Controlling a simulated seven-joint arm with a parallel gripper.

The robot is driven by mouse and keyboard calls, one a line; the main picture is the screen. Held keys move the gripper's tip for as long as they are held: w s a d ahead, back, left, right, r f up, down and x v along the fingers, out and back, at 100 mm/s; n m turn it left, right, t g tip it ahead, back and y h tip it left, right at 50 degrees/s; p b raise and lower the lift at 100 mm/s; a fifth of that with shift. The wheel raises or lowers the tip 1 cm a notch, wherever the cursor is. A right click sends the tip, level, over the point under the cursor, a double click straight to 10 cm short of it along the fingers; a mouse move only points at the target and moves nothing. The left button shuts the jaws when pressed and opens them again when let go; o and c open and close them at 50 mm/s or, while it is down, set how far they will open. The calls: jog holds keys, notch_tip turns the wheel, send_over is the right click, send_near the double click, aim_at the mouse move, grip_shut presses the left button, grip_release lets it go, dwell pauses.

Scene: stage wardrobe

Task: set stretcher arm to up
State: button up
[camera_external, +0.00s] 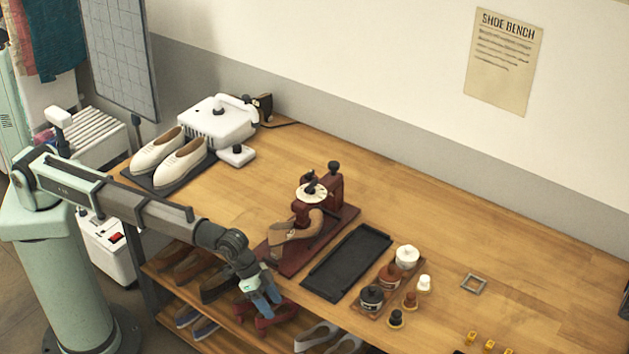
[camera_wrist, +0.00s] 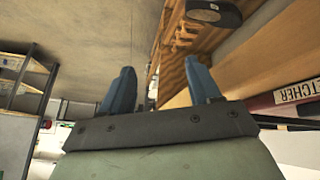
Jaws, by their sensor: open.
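The shoe stretcher (camera_external: 325,214) is a dark red device on the bench, with a white dial (camera_external: 311,193) and black knobs on top. A tan shoe (camera_external: 290,238) sits at its front. A thin dark bar runs low beside the shoe; I cannot tell whether it is the stretcher arm or its position. In the wrist view, part of a label ending in "TCHER" (camera_wrist: 298,90) shows on a red edge at the right. My gripper (camera_external: 268,302) is in front of the bench edge, near the stretcher's front end but apart from it. Its blue fingers (camera_wrist: 158,85) are spread and empty.
A black tray (camera_external: 347,262) lies right of the stretcher, beside several jars and bottles (camera_external: 390,277). White shoes (camera_external: 170,155) and a white machine (camera_external: 217,123) stand at the back left. Shelves of shoes (camera_external: 205,290) lie under the bench. The bench's right middle is mostly clear.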

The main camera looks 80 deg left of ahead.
jog(key=w+a+r, duration=0.3)
jog(key=w+r, duration=0.1)
jog(key=r, duration=0.7)
jog(key=w+a+r+m+t, duration=0.1)
jog(key=w+a+r, duration=0.25)
jog(key=r, duration=0.85)
jog(key=w+a+r, duration=0.3)
jog(key=w+r, duration=0.1)
jog(key=r, duration=0.7)
jog(key=n+g+y, duration=0.2)
jog(key=n+y, duration=0.2)
jog(key=n, duration=0.1)
send_over(334, 163)
jog(key=s, duration=0.6)
jog(key=f, duration=0.2)
jog(key=shift+t, duration=0.3)
jog(key=x, duration=1.3)
jog(key=shift+w+d+r, duration=0.1)
jog(key=shift+w+r, duration=0.05)
grip_shut()
